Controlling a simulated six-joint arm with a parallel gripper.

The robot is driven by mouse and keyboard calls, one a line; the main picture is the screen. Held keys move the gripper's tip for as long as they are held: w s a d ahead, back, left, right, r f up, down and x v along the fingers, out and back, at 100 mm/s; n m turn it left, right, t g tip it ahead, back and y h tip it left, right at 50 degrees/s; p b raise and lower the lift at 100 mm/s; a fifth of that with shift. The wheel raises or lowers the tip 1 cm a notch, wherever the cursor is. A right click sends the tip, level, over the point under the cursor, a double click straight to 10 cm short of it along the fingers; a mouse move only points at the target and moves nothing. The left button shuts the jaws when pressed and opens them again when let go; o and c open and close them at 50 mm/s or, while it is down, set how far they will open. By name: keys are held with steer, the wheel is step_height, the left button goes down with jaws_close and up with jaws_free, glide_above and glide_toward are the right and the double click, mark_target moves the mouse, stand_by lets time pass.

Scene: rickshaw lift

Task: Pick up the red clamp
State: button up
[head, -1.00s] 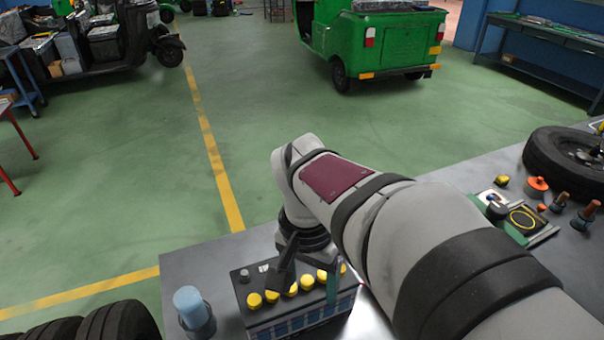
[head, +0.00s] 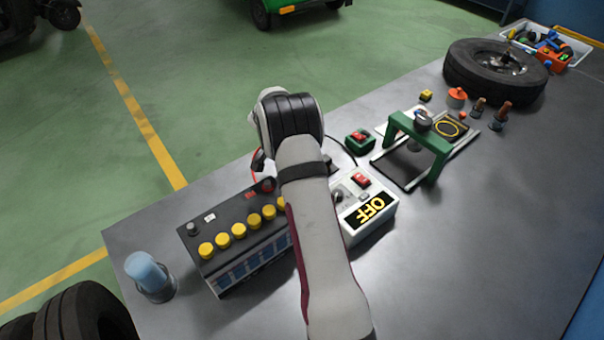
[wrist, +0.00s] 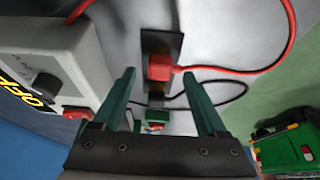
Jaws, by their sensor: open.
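The red clamp (wrist: 159,68) shows in the wrist view on a dark plate (wrist: 175,45), with a red cable (wrist: 240,70) running off to the right. My gripper (wrist: 159,75) is open, its two green fingers on either side of the clamp in the picture. I see no contact, and the depth between them is hard to judge. In the head view my arm hides most of the gripper and the clamp. A red part (head: 268,184) and a red cable show at the battery's far edge.
A battery (head: 235,240) with yellow caps stands left of my arm. A white OFF box (head: 368,212) stands right of it. A small green box (head: 360,141), a green frame (head: 418,135) and a tyre (head: 460,75) stand farther right. A blue-topped cup (head: 150,275) is at left.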

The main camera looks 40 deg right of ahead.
steer(key=x, duration=0.3)
jaws_close()
stand_by(0.3)
step_height(320, 180, up, 4)
steer(key=shift+r, duration=0.1)
steer(key=s+d+r, duration=0.1)
steer(key=s+r, duration=0.1)
steer(key=s, duration=0.1)
steer(key=s+d+r, duration=0.2)
steer(key=s, duration=0.2)
steer(key=s+d+r, duration=0.2)
steer(key=s+r, duration=0.1)
steer(key=shift+s+d, duration=0.15)
steer(key=shift+s, duration=0.1)
